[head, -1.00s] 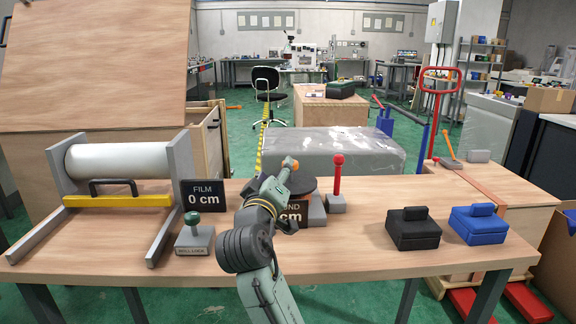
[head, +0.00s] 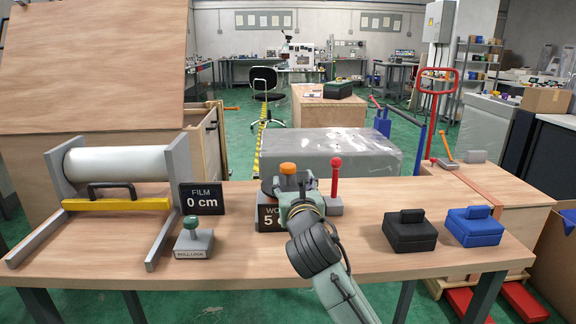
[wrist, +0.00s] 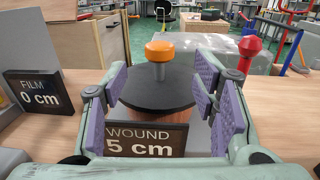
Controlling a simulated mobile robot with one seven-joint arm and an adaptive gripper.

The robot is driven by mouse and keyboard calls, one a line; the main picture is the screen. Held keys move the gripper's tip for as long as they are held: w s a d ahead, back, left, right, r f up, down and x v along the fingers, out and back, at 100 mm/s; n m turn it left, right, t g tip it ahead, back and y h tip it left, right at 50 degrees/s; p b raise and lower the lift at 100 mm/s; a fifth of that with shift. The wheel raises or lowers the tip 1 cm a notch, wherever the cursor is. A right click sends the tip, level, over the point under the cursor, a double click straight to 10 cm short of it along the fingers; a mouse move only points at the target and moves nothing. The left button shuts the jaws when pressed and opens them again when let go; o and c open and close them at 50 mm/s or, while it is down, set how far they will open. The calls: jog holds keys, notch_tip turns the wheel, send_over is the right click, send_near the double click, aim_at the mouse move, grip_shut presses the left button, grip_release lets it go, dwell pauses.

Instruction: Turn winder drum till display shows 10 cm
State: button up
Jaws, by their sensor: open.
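The winder drum (wrist: 150,90) has a dark round top with an orange knob (wrist: 158,52) standing up from it. In the head view the knob (head: 288,169) shows just past my gripper (head: 297,185), and the drum is mostly hidden by my arm. The WOUND display (wrist: 146,140) stands in front of the drum and reads 5 cm. My gripper (wrist: 165,100) is open, its purple-padded fingers on either side of the drum in the wrist view. The knob appears beyond the fingertips; I see no contact.
The FILM display (head: 203,198) reads 0 cm. A red-knobbed lever (head: 336,178) stands right of the drum. A green-knobbed roll lock (head: 193,235), film roll (head: 120,161), black box (head: 410,232) and blue box (head: 474,226) share the table. The front middle is bare.

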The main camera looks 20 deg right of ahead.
aim_at(289, 168)
jog(key=p+x, duration=0.3)
jog(key=x, duration=0.7)
jog(key=shift+w+p, duration=0.25)
jog(key=shift+p, duration=0.15)
jog(key=shift+c, duration=0.5)
grip_shut()
